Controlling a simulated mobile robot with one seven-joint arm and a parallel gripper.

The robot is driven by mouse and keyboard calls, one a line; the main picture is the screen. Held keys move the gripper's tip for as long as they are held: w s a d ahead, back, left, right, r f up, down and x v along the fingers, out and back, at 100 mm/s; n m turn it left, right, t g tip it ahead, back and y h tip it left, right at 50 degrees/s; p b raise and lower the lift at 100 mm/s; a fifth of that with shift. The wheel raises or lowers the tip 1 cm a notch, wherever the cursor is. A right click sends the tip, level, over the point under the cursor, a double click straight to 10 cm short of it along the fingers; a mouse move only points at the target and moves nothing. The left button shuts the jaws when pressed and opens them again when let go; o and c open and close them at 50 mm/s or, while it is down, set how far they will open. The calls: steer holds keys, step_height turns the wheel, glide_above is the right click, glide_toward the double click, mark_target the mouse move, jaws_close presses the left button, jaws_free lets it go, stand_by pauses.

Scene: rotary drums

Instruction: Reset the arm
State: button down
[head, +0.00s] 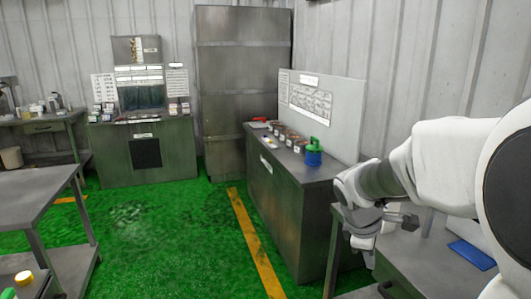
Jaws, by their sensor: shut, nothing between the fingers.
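My white arm (450,160) reaches in from the right edge and bends at a dark grey joint. My gripper (363,242) hangs below the wrist, pointing down. It is small in view and partly hidden by my own wrist. It is shut and empty, in front of the right end of a dark metal cabinet (285,215) and near the left side of a grey workbench (425,262). I cannot tell its exact height above the bench.
A blue-green bottle (313,153) and several small containers (280,133) stand on the cabinet. A blue flat item (471,254) lies on the workbench. A metal table (40,190) stands at left. The green floor (165,225) between is open, with a yellow line (252,240).

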steer(key=s+a+r+m+t+y+p, duration=0.1)
steer(key=s+a+r+m, duration=0.2)
steer(key=s, duration=0.3)
steer(key=s+a+r+m+t+y+p, duration=0.1)
steer(key=s+a+r+m, duration=0.2)
steer(key=s, duration=0.4)
steer(key=s+a+r+m+y+p, duration=0.1)
steer(key=s+a+r+m+y, duration=0.1)
steer(key=s+r+m, duration=0.3)
steer(key=shift+s+a+m+t+p, duration=0.4)
steer(key=shift+s+m, duration=0.3)
steer(key=shift+s, duration=0.15)
